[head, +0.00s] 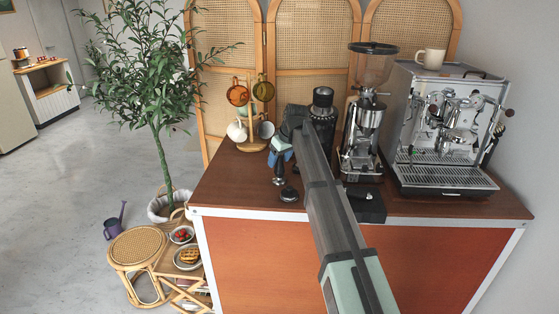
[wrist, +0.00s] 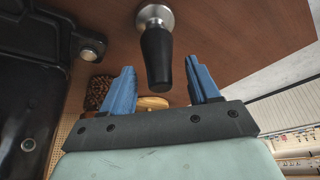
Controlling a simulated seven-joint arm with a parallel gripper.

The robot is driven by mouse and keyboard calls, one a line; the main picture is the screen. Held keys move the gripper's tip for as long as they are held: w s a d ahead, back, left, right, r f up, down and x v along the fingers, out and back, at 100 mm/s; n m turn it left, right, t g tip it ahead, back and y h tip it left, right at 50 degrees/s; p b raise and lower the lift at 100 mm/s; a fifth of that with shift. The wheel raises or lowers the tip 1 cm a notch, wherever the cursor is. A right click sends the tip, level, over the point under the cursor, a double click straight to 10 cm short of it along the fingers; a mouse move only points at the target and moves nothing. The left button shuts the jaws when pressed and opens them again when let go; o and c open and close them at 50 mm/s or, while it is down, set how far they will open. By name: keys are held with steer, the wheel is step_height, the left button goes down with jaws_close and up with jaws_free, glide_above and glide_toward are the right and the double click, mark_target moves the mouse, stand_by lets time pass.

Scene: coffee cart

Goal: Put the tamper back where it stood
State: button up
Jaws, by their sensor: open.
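The tamper (head: 279,173) has a black handle and a silver base. It stands upright on the brown cart top near its left end. In the wrist view the tamper (wrist: 157,55) shows with its base against the wood and its handle toward my gripper. My gripper (wrist: 162,88) is open, with blue fingers on either side of the handle end and a visible gap on each side. In the head view my gripper (head: 281,153) is at the tamper's upper end, partly hidden by my arm.
A low dark round piece (head: 289,195) sits just in front of the tamper. The mug tree (head: 250,115) stands behind. The grinder (head: 362,130), black mat (head: 367,205) and espresso machine (head: 447,130) are to the right. The cart's left front corner (head: 212,198) is clear.

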steer(key=v, duration=1.1)
steer(key=shift+r, duration=0.25)
